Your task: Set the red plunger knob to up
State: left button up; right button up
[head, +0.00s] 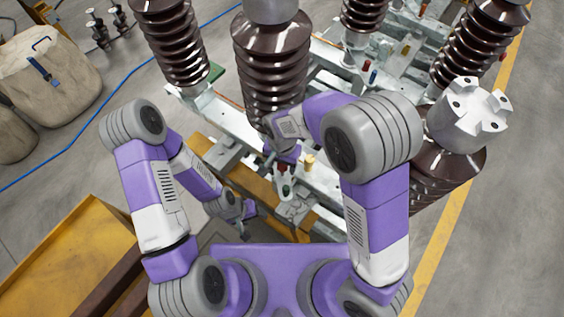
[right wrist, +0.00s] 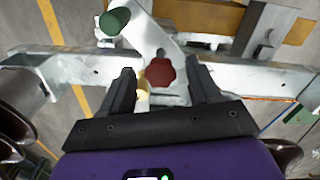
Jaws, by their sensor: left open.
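The red plunger knob (right wrist: 160,72) is a lobed red disc in the right wrist view, on a bare metal bracket of the frame. My right gripper (right wrist: 160,77) is open, with one dark finger on each side of the knob and a visible gap on both sides. In the head view the right gripper (head: 285,157) is over the frame, with a bit of the red knob (head: 283,168) just below it. The knob's stem is not clear, so I cannot tell its height setting. My left gripper (head: 246,210) is open and empty, low beside the yellow beam.
A green knob (right wrist: 114,21) on a metal lever is close to the red one. A yellow part (right wrist: 142,92) is beside my left-hand finger in the wrist view. Tall brown ribbed insulators (head: 271,60) rise around the frame. A yellow box (head: 75,255) stands at lower left.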

aim_at(282, 166)
notch_tip(282, 166, up, 8)
jog(key=shift+f+p, duration=0.2)
jog(key=shift+p, duration=0.4)
dwell(0.4)
